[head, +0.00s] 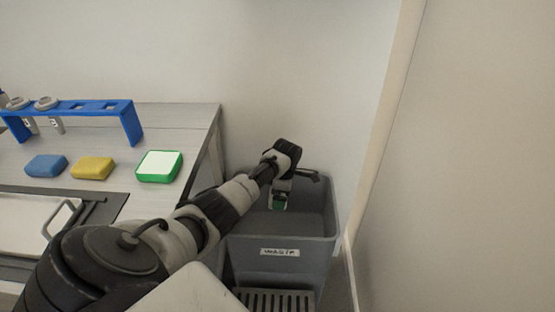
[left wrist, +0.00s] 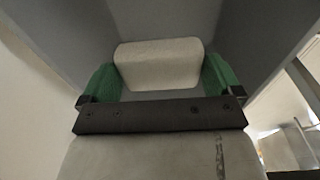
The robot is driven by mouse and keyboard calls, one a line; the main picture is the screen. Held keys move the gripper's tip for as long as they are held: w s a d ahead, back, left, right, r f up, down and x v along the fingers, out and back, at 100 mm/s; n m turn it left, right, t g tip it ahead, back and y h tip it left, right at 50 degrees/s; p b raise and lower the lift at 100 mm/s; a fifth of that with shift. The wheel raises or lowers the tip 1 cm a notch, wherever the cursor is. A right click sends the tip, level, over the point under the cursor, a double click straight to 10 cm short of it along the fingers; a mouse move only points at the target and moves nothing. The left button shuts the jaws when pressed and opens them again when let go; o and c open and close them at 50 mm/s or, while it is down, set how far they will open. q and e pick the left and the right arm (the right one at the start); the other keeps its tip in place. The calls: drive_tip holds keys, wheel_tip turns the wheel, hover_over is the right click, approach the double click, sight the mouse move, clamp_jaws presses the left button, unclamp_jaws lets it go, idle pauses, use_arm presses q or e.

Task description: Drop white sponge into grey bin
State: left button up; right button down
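The white sponge (left wrist: 158,64) sits between the two green fingers of my left gripper (left wrist: 160,75) in the left wrist view, with its sides against them. In the head view my left gripper (head: 279,202) hangs over the grey bin (head: 310,250), with its fingertips inside the opening. The sponge is hard to make out there. The bin has a label reading WASTE on its front. My right gripper is not in view.
A table (head: 180,118) at left holds a blue rack (head: 90,106), a blue sponge (head: 46,166), a yellow sponge (head: 93,168) and a green-edged white block (head: 159,166). A wall stands close right of the bin.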

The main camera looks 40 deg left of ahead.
use_arm(q)
drive_tip(key=shift+o, duration=0.3)
wheel_tip(320, 180, up, 3)
drive_tip(key=shift+w+d+f+p, duration=0.1)
drive_tip(key=shift+w+p, duration=0.05)
drive_tip(key=shift+p, duration=0.35)
wheel_tip(320, 180, up, 8)
drive_tip(key=p, duration=0.1)
drive_tip(key=shift+w+d, duration=0.25)
drive_tip(key=shift+d, duration=0.15)
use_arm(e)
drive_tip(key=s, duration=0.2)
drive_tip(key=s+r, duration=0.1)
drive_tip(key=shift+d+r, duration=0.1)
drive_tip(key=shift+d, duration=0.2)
